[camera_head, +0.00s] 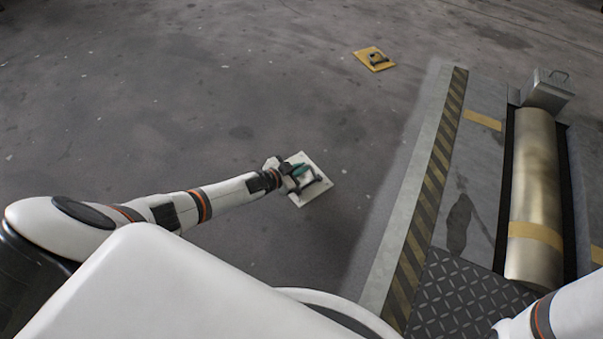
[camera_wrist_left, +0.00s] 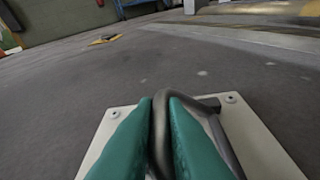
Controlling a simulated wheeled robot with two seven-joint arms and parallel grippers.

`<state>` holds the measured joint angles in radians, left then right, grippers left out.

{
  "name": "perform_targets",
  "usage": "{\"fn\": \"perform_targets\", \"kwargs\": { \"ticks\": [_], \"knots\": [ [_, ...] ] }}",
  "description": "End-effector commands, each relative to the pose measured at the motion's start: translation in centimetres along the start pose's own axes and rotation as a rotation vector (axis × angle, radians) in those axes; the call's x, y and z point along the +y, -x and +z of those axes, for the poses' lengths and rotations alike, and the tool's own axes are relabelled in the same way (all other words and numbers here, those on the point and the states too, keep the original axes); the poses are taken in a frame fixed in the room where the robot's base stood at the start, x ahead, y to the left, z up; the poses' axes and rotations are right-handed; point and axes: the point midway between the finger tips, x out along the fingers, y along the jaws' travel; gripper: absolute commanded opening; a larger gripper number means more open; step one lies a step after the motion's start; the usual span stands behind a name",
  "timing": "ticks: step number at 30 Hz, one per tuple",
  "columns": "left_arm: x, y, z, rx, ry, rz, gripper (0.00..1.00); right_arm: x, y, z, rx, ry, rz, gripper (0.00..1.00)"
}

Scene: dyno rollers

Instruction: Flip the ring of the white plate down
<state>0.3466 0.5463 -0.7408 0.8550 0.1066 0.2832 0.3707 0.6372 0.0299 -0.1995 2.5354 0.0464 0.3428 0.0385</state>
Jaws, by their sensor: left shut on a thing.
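The white plate (camera_head: 320,190) lies flat on the grey floor in the middle of the head view. In the left wrist view the white plate (camera_wrist_left: 258,142) fills the lower part, with bolts at its corners. Its dark metal ring (camera_wrist_left: 212,101) rises between my green fingertips. My left gripper (camera_head: 297,172) is at the plate and, in the left wrist view, its two fingers (camera_wrist_left: 160,110) are shut on the ring. The fingers hide part of the ring and plate. Only part of my right arm shows at the lower right; its gripper is out of view.
A yellow plate (camera_head: 379,65) with a dark ring lies farther back on the floor. A raised roller bed with a striped edge (camera_head: 428,190) and a metal roller (camera_head: 533,180) stands at right.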

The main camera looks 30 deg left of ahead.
Motion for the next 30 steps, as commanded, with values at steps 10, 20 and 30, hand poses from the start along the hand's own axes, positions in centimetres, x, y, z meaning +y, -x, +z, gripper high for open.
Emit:
{"fn": "perform_targets", "kwargs": {
  "ticks": [10, 20, 30],
  "knots": [
    [0.9, -0.8, -1.3, -0.007, 0.248, -0.104, 0.0, 0.6, 3.0, 1.0, 0.0, 0.0, -0.001, 0.4],
    [1.1, -1.0, -1.8, -0.009, 0.378, -0.156, 0.0, 0.9, 4.2, 1.4, 0.0, 0.0, -0.001, 0.4],
    [1.1, -1.1, -1.7, -0.011, 0.407, -0.166, 0.0, 0.9, 4.3, 1.5, 0.0, 0.0, -0.001, 0.4]
  ]
}}
